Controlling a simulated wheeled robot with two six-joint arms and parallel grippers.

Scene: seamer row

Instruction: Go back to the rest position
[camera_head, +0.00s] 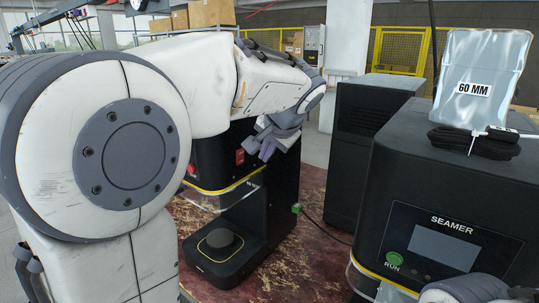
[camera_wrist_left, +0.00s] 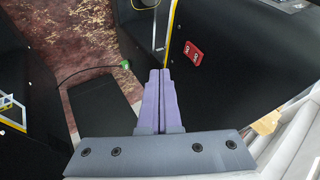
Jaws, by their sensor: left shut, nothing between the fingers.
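My left gripper (camera_head: 268,138) is in front of the upper part of a black machine. In the left wrist view its two purple fingers (camera_wrist_left: 160,75) are pressed together with nothing between them. A red switch (camera_wrist_left: 193,53) on a black machine side lies ahead and to the right of the fingertips, apart from them. My left arm fills the left half of the head view. A grey part of my right arm shows at the bottom right edge, but its fingers are not seen.
The black seamer (camera_head: 440,230) stands at right, with a green RUN button (camera_head: 393,260). A black cabinet (camera_head: 365,135) stands behind.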

